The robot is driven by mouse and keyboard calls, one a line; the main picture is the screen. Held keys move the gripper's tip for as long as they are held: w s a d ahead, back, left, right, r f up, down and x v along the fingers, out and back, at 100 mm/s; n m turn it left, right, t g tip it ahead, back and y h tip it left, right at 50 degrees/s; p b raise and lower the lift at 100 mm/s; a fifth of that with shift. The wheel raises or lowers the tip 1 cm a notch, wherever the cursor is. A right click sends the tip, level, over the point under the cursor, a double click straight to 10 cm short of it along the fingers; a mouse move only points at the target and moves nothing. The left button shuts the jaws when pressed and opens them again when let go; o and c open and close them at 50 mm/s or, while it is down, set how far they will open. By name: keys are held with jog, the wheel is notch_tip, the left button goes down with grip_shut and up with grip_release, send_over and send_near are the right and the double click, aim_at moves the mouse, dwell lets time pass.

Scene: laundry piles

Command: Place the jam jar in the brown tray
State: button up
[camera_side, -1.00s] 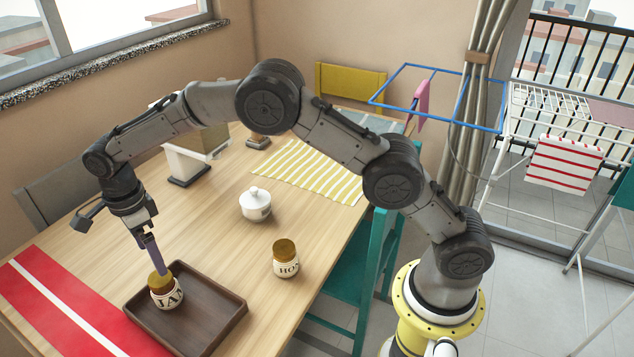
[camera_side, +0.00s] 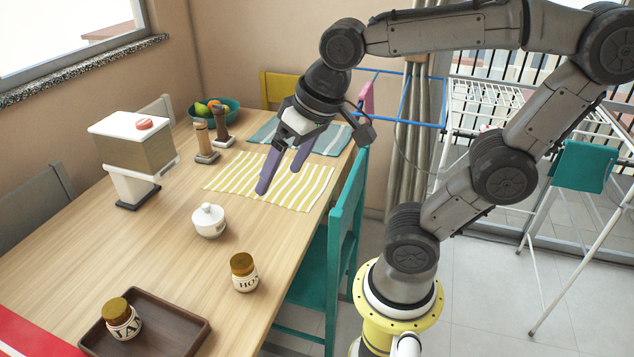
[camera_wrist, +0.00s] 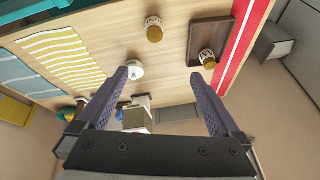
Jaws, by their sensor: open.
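The jam jar (camera_side: 121,321), with a gold lid and a cream label, stands upright inside the brown tray (camera_side: 178,344) at the lower left of the side view. In the wrist view the jam jar (camera_wrist: 207,58) and the brown tray (camera_wrist: 196,28) show at the upper right. My gripper (camera_side: 281,178) is open and empty, above the yellow-striped mat, well away from the jar. Its two purple fingers (camera_wrist: 165,92) are spread wide in the wrist view.
A honey jar (camera_side: 244,273) and a white lidded sugar pot (camera_side: 209,221) stand on the table between my gripper and the tray. A white and tan dispenser (camera_side: 138,157), two mills (camera_side: 206,143) and a fruit bowl (camera_side: 215,110) stand farther back. A teal chair (camera_side: 343,235) is at the table's right edge.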

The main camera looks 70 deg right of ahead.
jog(key=s+d+f+n, duration=0.1)
jog(key=s+f+n, duration=0.1)
jog(key=s, duration=0.3)
jog(key=shift+s+f+n+t, duration=0.2)
jog(key=shift+f+n+t, duration=0.1)
jog(key=shift+n+t, duration=0.15)
